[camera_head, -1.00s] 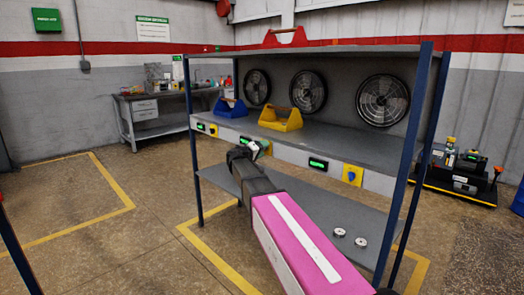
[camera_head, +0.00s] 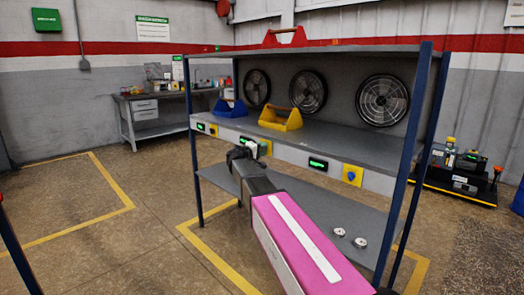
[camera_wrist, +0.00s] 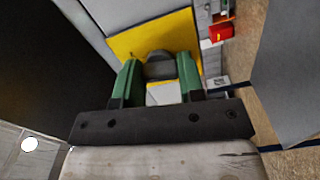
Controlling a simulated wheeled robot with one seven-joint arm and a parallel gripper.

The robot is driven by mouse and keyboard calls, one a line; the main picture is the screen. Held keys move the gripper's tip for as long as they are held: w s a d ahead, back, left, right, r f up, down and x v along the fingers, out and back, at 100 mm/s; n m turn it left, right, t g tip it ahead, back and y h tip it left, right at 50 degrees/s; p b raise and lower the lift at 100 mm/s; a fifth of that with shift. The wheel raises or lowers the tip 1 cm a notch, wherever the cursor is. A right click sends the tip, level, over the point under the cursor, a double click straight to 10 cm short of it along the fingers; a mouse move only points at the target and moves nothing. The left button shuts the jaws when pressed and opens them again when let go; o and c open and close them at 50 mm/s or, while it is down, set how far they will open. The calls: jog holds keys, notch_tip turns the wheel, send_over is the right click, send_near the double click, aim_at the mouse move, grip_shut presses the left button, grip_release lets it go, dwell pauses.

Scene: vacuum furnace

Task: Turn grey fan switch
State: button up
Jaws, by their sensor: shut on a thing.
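The grey fan switch (camera_wrist: 159,65) is a dark grey knob on a yellow plate (camera_wrist: 182,34) in the wrist view. My gripper (camera_wrist: 160,77) has its two green fingers on either side of the knob, shut on it. In the head view my gripper (camera_head: 252,149) is at the front edge of the shelf, left of its middle, and largely hides this switch. A light block shows between the fingers in the wrist view, below the knob.
A yellow plate with a blue knob (camera_head: 352,175) is further right on the shelf front (camera_head: 290,153), beside a green-lit display (camera_head: 318,163). Three fans (camera_head: 309,91) stand at the shelf's back. A yellow toolbox (camera_head: 281,119) and a blue toolbox (camera_head: 230,108) stand on the shelf.

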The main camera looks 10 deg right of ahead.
jog(key=shift+n, duration=3.9)
jog(key=o, duration=0.9)
jog(key=shift+o, duration=0.2)
jog(key=shift+a, duration=0.1)
jog(key=v, duration=1)
jog(key=shift+s+a, duration=0.2)
jog(key=shift+a, duration=0.1)
